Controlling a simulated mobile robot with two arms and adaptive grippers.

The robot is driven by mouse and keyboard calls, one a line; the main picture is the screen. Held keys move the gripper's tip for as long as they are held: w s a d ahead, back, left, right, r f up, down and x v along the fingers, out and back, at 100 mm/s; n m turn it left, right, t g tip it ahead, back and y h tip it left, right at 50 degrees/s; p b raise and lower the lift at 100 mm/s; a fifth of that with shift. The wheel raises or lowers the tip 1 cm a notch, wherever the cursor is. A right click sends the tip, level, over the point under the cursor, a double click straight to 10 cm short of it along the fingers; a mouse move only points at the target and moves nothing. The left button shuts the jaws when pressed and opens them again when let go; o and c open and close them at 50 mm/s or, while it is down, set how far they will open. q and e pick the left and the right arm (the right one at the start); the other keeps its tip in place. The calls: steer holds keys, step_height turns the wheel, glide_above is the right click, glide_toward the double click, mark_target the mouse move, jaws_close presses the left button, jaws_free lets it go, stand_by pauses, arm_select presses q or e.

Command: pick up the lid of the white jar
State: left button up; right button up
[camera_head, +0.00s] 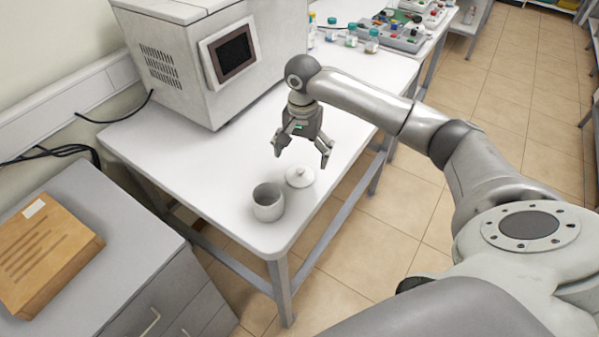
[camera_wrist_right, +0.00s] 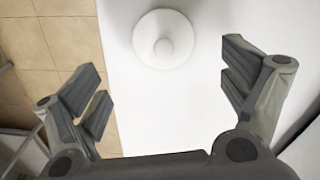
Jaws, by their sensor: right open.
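The white lid (camera_head: 300,176) with a small knob lies on the white table, just right of the open jar (camera_head: 268,201). The jar stands upright near the table's front corner, and its dark inside shows. My right gripper (camera_head: 303,161) is open and empty, above and just behind the lid. In the right wrist view the lid (camera_wrist_right: 163,39) is at the top middle, ahead of the spread fingers of my right gripper (camera_wrist_right: 163,88), with nothing between them. My left gripper is in neither view.
A large white machine (camera_head: 215,55) with a dark screen stands at the table's back left. A wooden block (camera_head: 45,250) lies on the grey cabinet at left.

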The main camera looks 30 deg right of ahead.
mark_target(301, 170)
steer(key=shift+f, duration=0.4)
steer(key=shift+w+f, duration=0.15)
steer(key=shift+f, duration=0.15)
step_height(301, 170, down, 5)
steer(key=shift+a+r+p, duration=0.1)
steer(key=shift+p, duration=0.75)
steer(key=shift+w, duration=0.1)
steer(key=shift+c, duration=0.8)
steer(key=c, duration=0.5)
steer(key=shift+s, duration=0.2)
steer(key=c, duration=0.6)
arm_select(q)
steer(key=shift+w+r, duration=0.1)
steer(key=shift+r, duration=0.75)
arm_select(e)
steer(key=shift+a, duration=0.1)
steer(key=shift+c, duration=0.5)
